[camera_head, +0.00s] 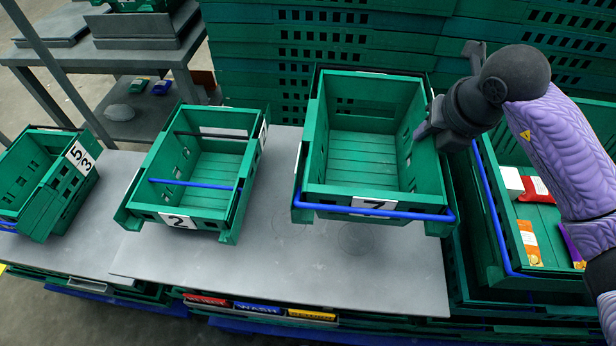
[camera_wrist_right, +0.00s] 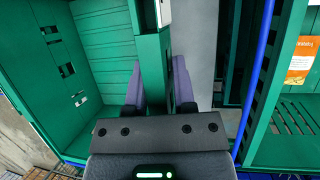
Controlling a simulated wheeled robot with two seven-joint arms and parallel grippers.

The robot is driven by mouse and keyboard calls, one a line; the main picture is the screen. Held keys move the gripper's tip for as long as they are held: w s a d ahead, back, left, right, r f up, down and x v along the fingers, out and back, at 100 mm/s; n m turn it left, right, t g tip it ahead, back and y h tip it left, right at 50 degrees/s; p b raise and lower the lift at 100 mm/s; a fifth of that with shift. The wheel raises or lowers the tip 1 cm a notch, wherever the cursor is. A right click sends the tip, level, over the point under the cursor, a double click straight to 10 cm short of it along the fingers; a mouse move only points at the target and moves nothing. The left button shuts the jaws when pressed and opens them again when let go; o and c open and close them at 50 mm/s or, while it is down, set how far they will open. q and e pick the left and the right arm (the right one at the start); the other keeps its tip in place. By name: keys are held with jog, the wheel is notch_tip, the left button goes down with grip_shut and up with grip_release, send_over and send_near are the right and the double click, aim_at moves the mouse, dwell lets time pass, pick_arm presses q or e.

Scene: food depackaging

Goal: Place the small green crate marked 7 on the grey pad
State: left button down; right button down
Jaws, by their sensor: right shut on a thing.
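The green crate marked 7 (camera_head: 365,178) is in the middle of the head view, empty, with its white label and blue bar at the front. My right gripper (camera_head: 427,130) is shut on its right side wall. In the right wrist view, the purple fingertips (camera_wrist_right: 160,88) stand on both sides of the wall of the crate (camera_wrist_right: 100,45). The crate looks roughly level; its underside is hidden, and I cannot tell whether it touches the surface. The flat grey pad (camera_head: 270,270) spreads below and in front of it. My left gripper is not in view.
A green crate marked 2 (camera_head: 180,221) stands left on the grey surface; one marked 35 (camera_head: 60,190) is farther left. A larger crate (camera_head: 492,215) with food packs stands close on the right. Stacked green crates (camera_head: 270,60) rise behind. The front strip of the pad is bare.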

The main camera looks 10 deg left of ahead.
notch_tip(320, 180, down, 10)
jog(key=b, duration=0.4)
jog(key=shift+f, duration=0.15)
jog(key=c, duration=0.6)
grip_release()
jog(key=shift+o, duration=0.8)
